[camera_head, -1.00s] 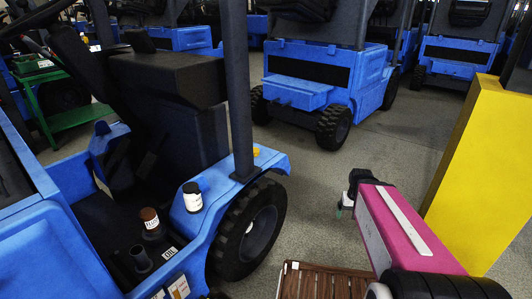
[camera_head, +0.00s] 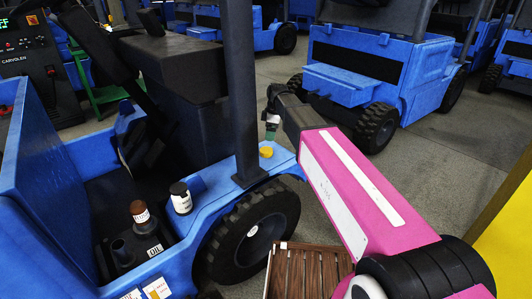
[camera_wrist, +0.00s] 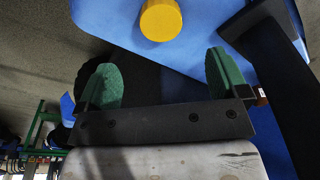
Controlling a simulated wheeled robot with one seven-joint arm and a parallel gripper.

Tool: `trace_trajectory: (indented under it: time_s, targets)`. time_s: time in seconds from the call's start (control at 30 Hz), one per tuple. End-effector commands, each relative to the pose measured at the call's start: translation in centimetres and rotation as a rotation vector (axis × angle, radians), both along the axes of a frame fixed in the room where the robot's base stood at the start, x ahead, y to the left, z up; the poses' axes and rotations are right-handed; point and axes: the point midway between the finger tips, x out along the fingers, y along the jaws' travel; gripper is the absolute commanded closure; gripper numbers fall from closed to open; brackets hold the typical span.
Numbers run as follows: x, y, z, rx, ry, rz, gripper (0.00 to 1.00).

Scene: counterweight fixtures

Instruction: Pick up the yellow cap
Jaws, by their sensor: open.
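The yellow cap (camera_head: 266,152) sits on the blue rear fender (camera_head: 285,162) of the near forklift, behind the dark upright post. In the wrist view the yellow cap (camera_wrist: 161,19) is at the top edge, on the blue surface, beyond the fingertips. My gripper (camera_head: 271,132) hangs just above and beside the cap in the head view. In the wrist view my gripper (camera_wrist: 162,78) has its two green pads wide apart with nothing between them.
The dark post (camera_head: 240,90) stands close to the left of the cap. A wooden slatted crate (camera_head: 308,272) lies below my arm. Another blue forklift (camera_head: 360,80) stands behind.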

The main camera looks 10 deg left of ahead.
Motion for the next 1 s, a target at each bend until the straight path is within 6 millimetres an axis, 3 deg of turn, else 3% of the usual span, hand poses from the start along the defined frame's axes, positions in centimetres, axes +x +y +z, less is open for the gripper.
trace_trajectory:
  time_s: [0.3, 0.57, 0.83, 1.0]
  targets:
    - [0.0, 0.6, -4.2, -0.001, 0.002, -0.004, 0.07]
    - [-0.1, 0.9, -5.7, -0.001, 0.002, -0.004, 0.07]
    - [-0.2, 1.7, -9.1, -0.001, 0.002, -0.004, 0.07]
    - [-0.2, 1.8, -9.7, -0.001, 0.000, -0.004, 0.07]
